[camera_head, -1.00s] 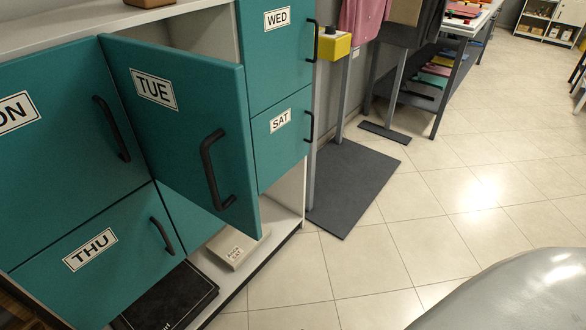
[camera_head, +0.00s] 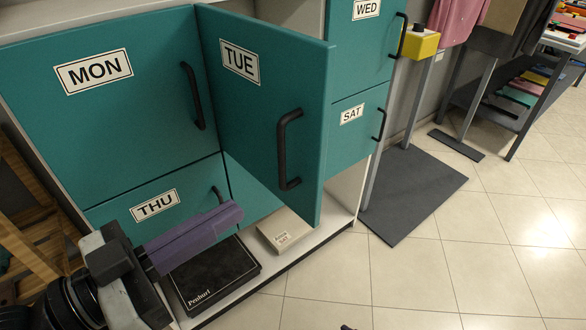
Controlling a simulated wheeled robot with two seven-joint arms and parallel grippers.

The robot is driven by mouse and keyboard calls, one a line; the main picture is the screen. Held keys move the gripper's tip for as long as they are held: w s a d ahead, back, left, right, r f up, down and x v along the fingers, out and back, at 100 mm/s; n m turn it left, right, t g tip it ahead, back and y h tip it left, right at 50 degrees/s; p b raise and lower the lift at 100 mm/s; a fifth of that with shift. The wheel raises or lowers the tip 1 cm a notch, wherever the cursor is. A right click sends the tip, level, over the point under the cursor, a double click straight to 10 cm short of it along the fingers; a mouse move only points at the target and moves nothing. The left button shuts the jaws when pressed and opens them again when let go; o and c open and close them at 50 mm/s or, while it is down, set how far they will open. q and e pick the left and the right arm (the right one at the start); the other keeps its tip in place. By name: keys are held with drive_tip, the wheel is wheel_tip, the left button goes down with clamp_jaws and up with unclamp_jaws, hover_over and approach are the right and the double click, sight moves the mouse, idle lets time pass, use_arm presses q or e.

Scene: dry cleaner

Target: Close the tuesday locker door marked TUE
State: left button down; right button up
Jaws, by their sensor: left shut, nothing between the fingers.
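The teal TUE door (camera_head: 264,105) stands open, swung out from the locker. Its left edge is beside the MON door and its free right edge sticks out toward me. It has a TUE label (camera_head: 240,62) at upper left and a black vertical bar handle (camera_head: 288,150) near its free edge. My left gripper (camera_head: 226,216) comes in from the lower left with purple fingers shut and empty. In the picture it lies in front of the THU door, left of and below the TUE handle, apart from the TUE door.
The MON (camera_head: 105,110), THU (camera_head: 140,208), WED (camera_head: 352,45) and SAT (camera_head: 350,125) doors look shut. A black box (camera_head: 215,275) and a beige box (camera_head: 285,230) lie on the bottom shelf. A wooden rack (camera_head: 35,215) stands left.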

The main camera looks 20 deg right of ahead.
sight(310, 163)
use_arm(q)
drive_tip(key=p+x, duration=0.3)
drive_tip(key=x, duration=0.9)
drive_tip(key=shift+w+d+p, duration=0.15)
drive_tip(key=shift+d+p, duration=0.05)
drive_tip(key=shift+p, duration=0.15)
drive_tip(key=shift+d, duration=0.1)
drive_tip(key=shift+w, duration=0.15)
